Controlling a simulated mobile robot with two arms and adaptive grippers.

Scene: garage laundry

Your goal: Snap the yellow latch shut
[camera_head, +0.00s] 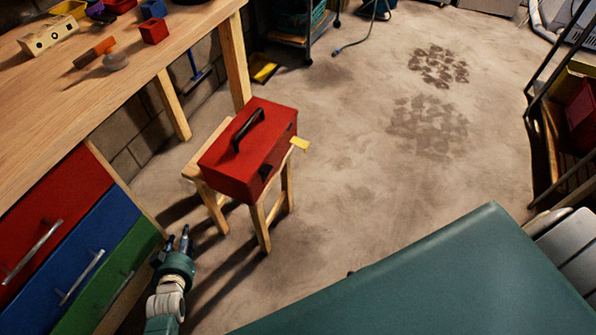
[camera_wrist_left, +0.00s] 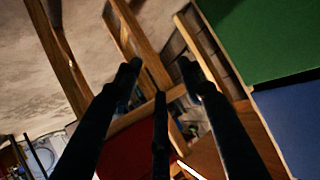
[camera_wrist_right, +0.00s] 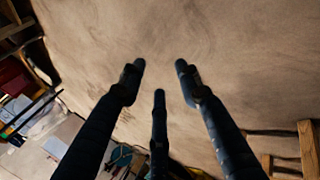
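A red toolbox (camera_head: 238,163) with a black handle (camera_head: 248,130) stands on a small wooden stool (camera_head: 213,199). The yellow latch (camera_head: 300,143) sticks out from the box's right side, apart from the wall at its outer end. My left gripper (camera_head: 182,238) is low, in front of and left of the stool, with its fingers apart and nothing between them. In the left wrist view its open fingers (camera_wrist_left: 160,75) point toward wooden legs, with a red surface low in the picture. My right gripper (camera_wrist_right: 160,68) is open and empty over bare floor; it is not in the head view.
A wooden workbench (camera_head: 120,40) with blocks and tools is at the left. Red, blue and green drawers (camera_head: 75,245) stand near my left gripper. A dark metal rack (camera_head: 560,110) is at the right. The concrete floor (camera_head: 370,165) right of the stool is clear.

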